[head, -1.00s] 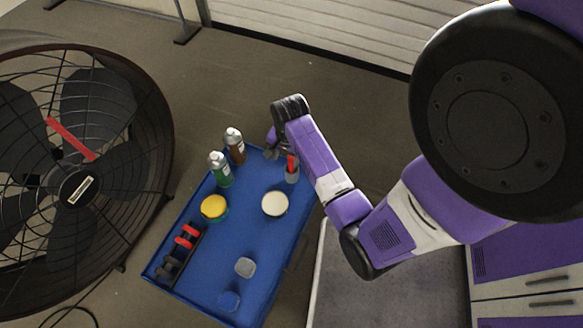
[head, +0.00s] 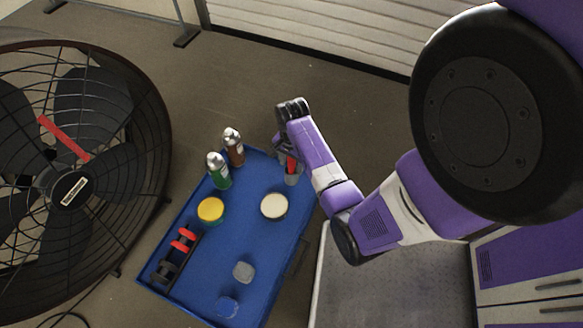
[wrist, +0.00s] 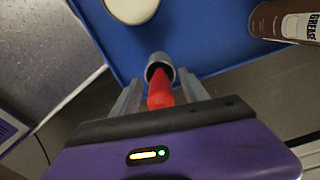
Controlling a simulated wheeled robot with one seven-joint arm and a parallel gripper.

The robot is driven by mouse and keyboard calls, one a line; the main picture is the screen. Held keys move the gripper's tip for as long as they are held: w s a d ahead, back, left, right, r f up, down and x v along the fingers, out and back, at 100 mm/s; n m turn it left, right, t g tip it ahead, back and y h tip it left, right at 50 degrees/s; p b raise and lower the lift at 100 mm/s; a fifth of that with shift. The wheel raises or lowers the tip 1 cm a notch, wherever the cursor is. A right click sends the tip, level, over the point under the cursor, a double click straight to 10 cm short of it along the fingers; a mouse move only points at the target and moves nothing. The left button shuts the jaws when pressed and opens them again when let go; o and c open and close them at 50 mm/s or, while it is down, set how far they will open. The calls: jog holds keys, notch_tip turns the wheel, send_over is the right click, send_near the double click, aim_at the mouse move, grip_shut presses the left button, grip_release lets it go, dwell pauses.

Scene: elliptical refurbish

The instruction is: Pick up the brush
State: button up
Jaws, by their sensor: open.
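The brush shows as a red handle (head: 291,165) standing up out of a small grey cup (head: 292,179) at the far right corner of the blue tray top. In the wrist view the red handle (wrist: 160,90) points toward my gripper, and the grey cup (wrist: 159,63) is just beyond it. The brush's lower end is hidden in the cup. My gripper (wrist: 161,95) is open, with one finger on each side of the red handle. I cannot tell whether either finger touches it. In the head view my gripper (head: 282,150) is at the cup, partly hidden by my wrist.
The blue tray top (head: 255,240) also holds a brown can (head: 233,150), a green can (head: 218,173), a yellow-lidded tub (head: 210,209), a cream round tub (head: 273,206) and a black rack with red items (head: 181,243). A large fan (head: 70,160) stands at left.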

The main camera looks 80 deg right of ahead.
grip_shut()
jog(key=shift+r, duration=0.1)
dwell(0.3)
notch_tip(320, 180, up, 20)
jog(key=p, duration=0.5)
jog(key=shift+p, duration=0.35)
